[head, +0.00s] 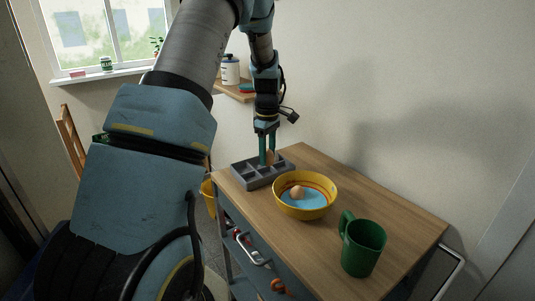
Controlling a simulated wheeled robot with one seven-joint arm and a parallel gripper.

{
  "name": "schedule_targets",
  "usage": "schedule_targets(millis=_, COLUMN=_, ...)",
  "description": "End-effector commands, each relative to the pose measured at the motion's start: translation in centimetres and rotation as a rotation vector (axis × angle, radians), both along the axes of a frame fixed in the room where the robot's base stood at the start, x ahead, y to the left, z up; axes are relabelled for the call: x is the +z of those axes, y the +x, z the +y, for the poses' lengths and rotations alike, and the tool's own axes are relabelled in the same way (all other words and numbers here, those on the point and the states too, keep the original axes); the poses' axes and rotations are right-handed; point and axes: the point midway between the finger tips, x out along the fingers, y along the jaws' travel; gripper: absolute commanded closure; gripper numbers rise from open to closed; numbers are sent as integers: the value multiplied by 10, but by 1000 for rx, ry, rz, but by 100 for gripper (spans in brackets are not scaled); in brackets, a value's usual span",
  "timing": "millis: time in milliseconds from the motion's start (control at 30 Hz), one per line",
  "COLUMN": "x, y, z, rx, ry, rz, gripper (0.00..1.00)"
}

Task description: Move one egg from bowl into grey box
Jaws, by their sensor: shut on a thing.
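My gripper (267,155) points down over the grey box (245,178) and is shut on an egg (270,157), which shows partly between and behind the fingers. The egg is at the right part of the box, at about the height of its compartments; I cannot tell whether it touches the box. The grey box has several compartments and sits at the left end of the wooden top. The yellow bowl (318,211) with a blue inside stands just right of and nearer than the box. Another egg (298,193) lies in the bowl.
A green mug (363,248) stands on the wooden trolley top (400,219) at the front right. The top's back right area is clear. A wall shelf (237,94) with a white canister (230,70) is behind my arm. A wall borders the back.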

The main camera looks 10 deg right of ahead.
Motion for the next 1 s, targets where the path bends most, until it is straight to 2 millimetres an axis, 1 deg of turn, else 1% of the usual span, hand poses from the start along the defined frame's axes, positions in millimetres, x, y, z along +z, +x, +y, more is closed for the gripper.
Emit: schedule_targets(millis=1000, x=-15, y=0, z=0, rx=0, ry=0, rz=0, gripper=100)
